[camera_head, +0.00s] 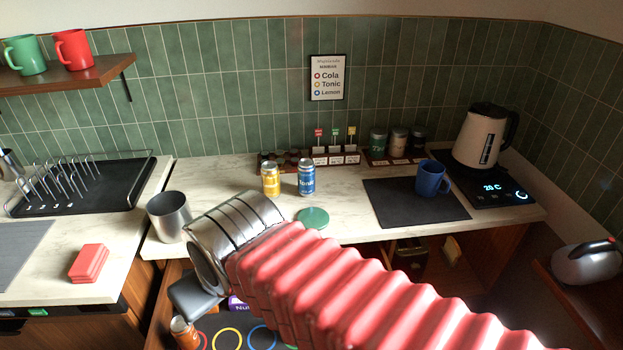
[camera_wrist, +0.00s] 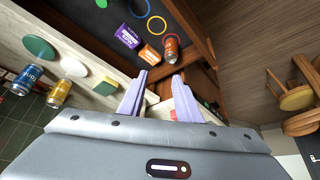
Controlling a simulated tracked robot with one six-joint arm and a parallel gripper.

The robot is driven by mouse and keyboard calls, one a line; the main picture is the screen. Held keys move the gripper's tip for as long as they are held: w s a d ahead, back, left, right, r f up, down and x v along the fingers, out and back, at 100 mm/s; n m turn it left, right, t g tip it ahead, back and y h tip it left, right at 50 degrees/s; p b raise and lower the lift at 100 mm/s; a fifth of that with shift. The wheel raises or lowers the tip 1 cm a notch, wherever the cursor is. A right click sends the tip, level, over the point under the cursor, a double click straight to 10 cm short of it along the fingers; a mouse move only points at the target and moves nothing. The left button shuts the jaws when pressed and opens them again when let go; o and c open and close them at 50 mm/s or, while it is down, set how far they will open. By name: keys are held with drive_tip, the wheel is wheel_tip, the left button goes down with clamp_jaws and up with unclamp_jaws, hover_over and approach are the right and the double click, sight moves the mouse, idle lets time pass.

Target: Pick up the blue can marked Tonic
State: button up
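The blue can (camera_head: 306,180) with white lettering that looks like Tonic stands upright on the pale counter. A yellow can (camera_head: 270,181) stands just left of it, with a small gap. In the wrist view the blue can (camera_wrist: 24,79) is at the far left edge, with the yellow can (camera_wrist: 59,93) beside it. My gripper (camera_wrist: 160,75) is open, its two lilac fingers apart with nothing gripped. It is over the front of the counter and the open drawer, well away from the blue can. In the head view my arm hides most of it.
A green disc (camera_head: 313,217) lies in front of the cans. A steel cup (camera_head: 169,217) stands left. A blue mug (camera_head: 431,178) stands on a dark mat right. The open drawer holds an orange can (camera_wrist: 171,48) and a purple box (camera_wrist: 127,37).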

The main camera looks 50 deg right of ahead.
drive_tip(key=shift+o, duration=0.5)
